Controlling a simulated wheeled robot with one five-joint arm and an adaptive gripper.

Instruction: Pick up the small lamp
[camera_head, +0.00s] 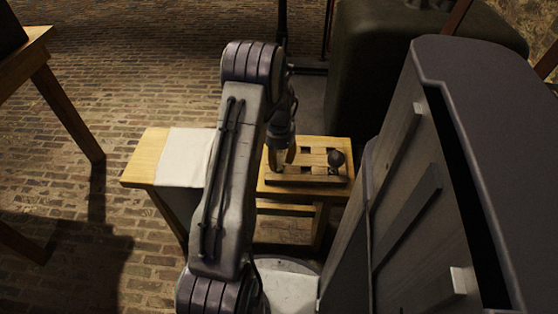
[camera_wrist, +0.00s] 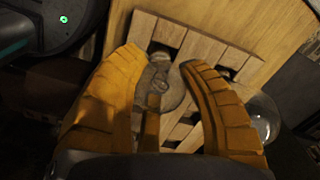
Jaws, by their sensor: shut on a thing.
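My gripper (camera_wrist: 161,62) has two ribbed orange fingers. They are closed around a small grey, roundish thing (camera_wrist: 160,87), which looks like the small lamp. A narrow yellowish strip runs below it, and the fingers hide part of its sides. In the head view my gripper (camera_head: 281,158) is low at the left end of the slatted wooden rack (camera_head: 303,172). The held thing cannot be made out there. From these views I cannot tell whether it touches the rack.
A dark round thing (camera_head: 336,159) stands at the rack's right end; it looks glassy in the wrist view (camera_wrist: 263,118). A white cloth (camera_head: 184,157) lies on the wooden bench (camera_head: 146,158) to the left. A large dark cabinet (camera_head: 440,190) stands close on the right.

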